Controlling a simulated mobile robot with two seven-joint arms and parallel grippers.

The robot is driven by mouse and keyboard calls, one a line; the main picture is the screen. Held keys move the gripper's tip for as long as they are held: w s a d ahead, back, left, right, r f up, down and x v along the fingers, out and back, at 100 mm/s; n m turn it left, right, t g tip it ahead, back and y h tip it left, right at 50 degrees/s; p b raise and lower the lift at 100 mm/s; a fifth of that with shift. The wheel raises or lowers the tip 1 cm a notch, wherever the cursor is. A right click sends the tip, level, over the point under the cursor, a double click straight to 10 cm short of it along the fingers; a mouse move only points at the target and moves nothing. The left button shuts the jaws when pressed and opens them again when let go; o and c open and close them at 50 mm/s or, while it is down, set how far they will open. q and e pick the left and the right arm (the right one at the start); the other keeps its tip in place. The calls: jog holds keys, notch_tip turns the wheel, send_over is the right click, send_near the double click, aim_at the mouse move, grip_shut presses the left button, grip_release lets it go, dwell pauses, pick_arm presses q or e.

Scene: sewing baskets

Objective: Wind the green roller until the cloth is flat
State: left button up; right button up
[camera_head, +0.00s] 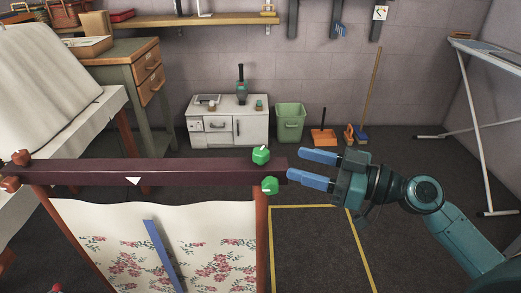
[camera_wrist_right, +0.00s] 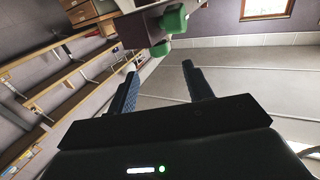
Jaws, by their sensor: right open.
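The green roller knob shows as two green lobes (camera_head: 261,155) at the right end of a dark maroon beam (camera_head: 200,171). A white pointer mark sits on the beam's front. The floral cloth (camera_head: 205,240) hangs below the beam, and its top edge is wavy. My right gripper (camera_head: 295,163) is open and empty just right of the knob, its fingers pointing at it with a small gap. In the right wrist view the green knob (camera_wrist_right: 173,21) is ahead of the open fingers (camera_wrist_right: 158,68). My left gripper is not in view.
A long blue strip (camera_head: 163,255) slants across the cloth. A draped white cloth (camera_head: 45,75) covers a table at left. Behind stand a white cabinet (camera_head: 228,122), a green bin (camera_head: 289,121) and brooms. Dark floor with a yellow outline (camera_head: 318,206) is clear right of the frame.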

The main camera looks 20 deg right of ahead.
aim_at(260, 151)
jog(key=p+x, duration=0.3)
jog(key=x, duration=0.5)
jog(key=shift+w+a+r, duration=0.15)
jog(key=shift+w+a, duration=0.05)
jog(key=shift+w, duration=0.1)
jog(key=shift+w+a, duration=0.25)
jog(key=shift+a, duration=0.1)
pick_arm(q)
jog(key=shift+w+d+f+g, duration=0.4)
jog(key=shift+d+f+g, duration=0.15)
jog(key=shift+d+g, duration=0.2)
